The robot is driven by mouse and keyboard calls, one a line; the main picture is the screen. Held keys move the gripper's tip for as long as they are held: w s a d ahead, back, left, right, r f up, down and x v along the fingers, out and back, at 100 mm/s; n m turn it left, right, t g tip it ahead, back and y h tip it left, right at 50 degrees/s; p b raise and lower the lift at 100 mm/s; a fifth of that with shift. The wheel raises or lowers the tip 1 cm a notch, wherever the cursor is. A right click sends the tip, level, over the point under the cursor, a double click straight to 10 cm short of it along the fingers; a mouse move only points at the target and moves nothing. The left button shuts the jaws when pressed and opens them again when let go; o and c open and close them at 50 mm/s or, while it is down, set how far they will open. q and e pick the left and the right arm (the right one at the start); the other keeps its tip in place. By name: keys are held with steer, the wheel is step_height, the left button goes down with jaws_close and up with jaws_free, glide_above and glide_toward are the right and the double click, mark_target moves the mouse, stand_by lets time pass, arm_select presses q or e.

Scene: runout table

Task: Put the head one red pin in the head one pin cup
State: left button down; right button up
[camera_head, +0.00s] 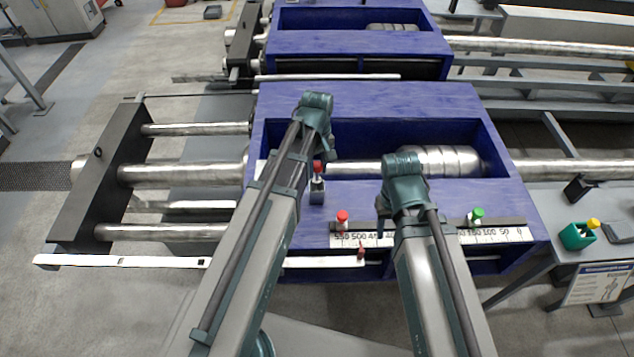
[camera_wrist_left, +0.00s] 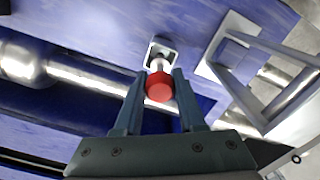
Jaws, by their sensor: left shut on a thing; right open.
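My left gripper (camera_head: 321,158) is shut on a red-headed pin (camera_head: 318,166), with one finger on each side of its head in the left wrist view (camera_wrist_left: 158,88). In the left wrist view the shank's end overlaps the cup's square, white-edged mouth (camera_wrist_left: 163,47). I cannot tell how deep it sits. My right gripper (camera_head: 383,208) is open over the blue frame, right of the cup; its fingers are mostly hidden by its wrist.
Steel rods and a roller (camera_head: 440,161) lie in the frame's opening.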

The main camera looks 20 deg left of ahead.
mark_target(317, 179)
arm_select(q)
steer(key=shift+f+b, duration=1.8)
steer(key=shift+f, duration=0.1)
steer(key=shift+f, duration=0.15)
steer(key=c, duration=0.5)
jaws_free()
step_height(317, 179, up, 13)
steer(key=p, duration=1.2)
steer(key=shift+f, duration=0.2)
steer(key=s+d+m+y, duration=0.1)
steer(key=s+d+m, duration=0.9)
steer(key=s+m, duration=0.2)
steer(key=shift+s+d, duration=0.25)
steer(key=shift+s, duration=0.95)
